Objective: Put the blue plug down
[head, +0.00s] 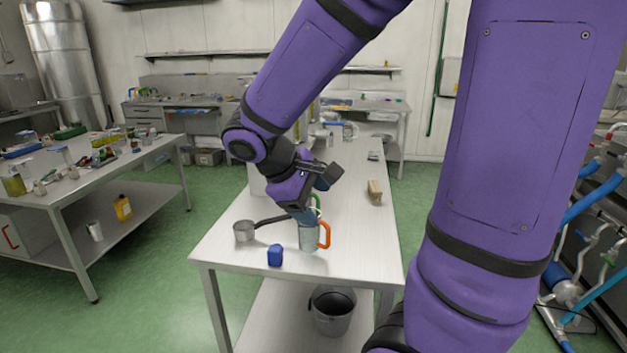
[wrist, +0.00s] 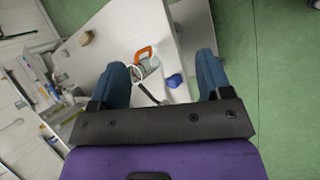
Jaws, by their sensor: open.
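The blue plug (head: 275,256) stands on the near edge of the white table (head: 225,243), to the left of a mug. In the wrist view the blue plug (wrist: 174,81) shows between my finger tips' lines, nearer the right finger, with nothing gripping it. My gripper (head: 314,200) is over the table, above and behind the mug, and looks empty. In the wrist view my gripper (wrist: 163,76) has its two blue fingers wide apart. The plug's underside is hidden.
A metal mug with an orange handle (head: 310,238) stands right of the plug. A dark-handled metal pan (head: 243,231) lies left of the mug. A wooden block (head: 374,191) sits farther back. A bucket (head: 332,311) stands below. The right front of the table is clear.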

